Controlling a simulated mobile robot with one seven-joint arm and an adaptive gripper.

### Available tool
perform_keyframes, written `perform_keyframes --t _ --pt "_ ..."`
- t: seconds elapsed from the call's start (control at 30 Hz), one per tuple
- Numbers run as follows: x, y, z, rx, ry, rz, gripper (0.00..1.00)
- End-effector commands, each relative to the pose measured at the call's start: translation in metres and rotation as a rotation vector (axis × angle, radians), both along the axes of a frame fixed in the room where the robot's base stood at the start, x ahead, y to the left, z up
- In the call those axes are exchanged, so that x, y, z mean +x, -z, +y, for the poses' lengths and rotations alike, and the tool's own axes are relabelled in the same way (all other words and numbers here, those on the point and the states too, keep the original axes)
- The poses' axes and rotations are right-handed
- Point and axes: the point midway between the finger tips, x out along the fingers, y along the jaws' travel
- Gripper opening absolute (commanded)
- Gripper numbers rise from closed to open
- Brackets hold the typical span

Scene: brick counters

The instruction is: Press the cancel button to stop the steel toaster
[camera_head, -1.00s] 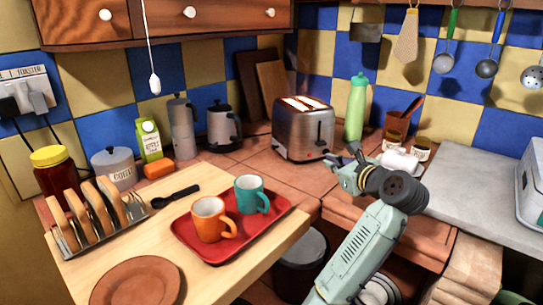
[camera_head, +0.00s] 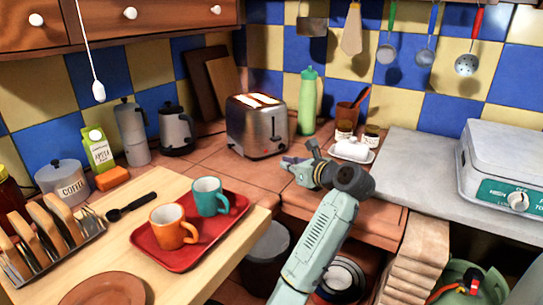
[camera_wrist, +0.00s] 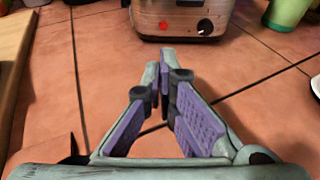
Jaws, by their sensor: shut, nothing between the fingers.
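The steel toaster (camera_head: 257,125) stands on the tiled counter against the back wall, with toast showing in its slots. In the wrist view the lower front of the toaster (camera_wrist: 180,14) is at the top, with a red round button (camera_wrist: 164,25) left of a dark round knob (camera_wrist: 205,26). My gripper (camera_head: 287,163) is in front of the toaster, apart from it, over the tiles. In the wrist view my gripper (camera_wrist: 166,62) points toward the toaster, its fingertips together and empty. The upper part of the toaster is out of the wrist view.
A green bottle (camera_head: 308,100) stands right of the toaster, with a white butter dish (camera_head: 352,151) nearer the front. A red tray (camera_head: 150,240) with an orange mug (camera_head: 170,228) and a teal mug (camera_head: 207,197) lies at left. Tiles before the toaster are clear.

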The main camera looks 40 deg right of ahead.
Motion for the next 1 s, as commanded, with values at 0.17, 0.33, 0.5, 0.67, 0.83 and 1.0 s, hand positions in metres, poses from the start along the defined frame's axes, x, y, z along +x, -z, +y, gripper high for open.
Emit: perform_keyframes --t 0.17,0.33,0.5,0.67,0.83,1.0 --pt "0.038 0.011 -0.001 0.001 -0.004 0.003 0.0" --pt "0.064 0.011 -0.002 0.0 -0.001 0.001 0.0" --pt "0.078 0.012 -0.003 -0.001 0.0 0.001 0.0" --pt "0.081 0.013 -0.003 -0.001 0.0 0.001 0.0" --pt "0.081 0.013 -0.003 -0.001 0.0 0.0 0.0" --pt "0.084 0.01 -0.003 -0.001 -0.001 0.0 0.0"
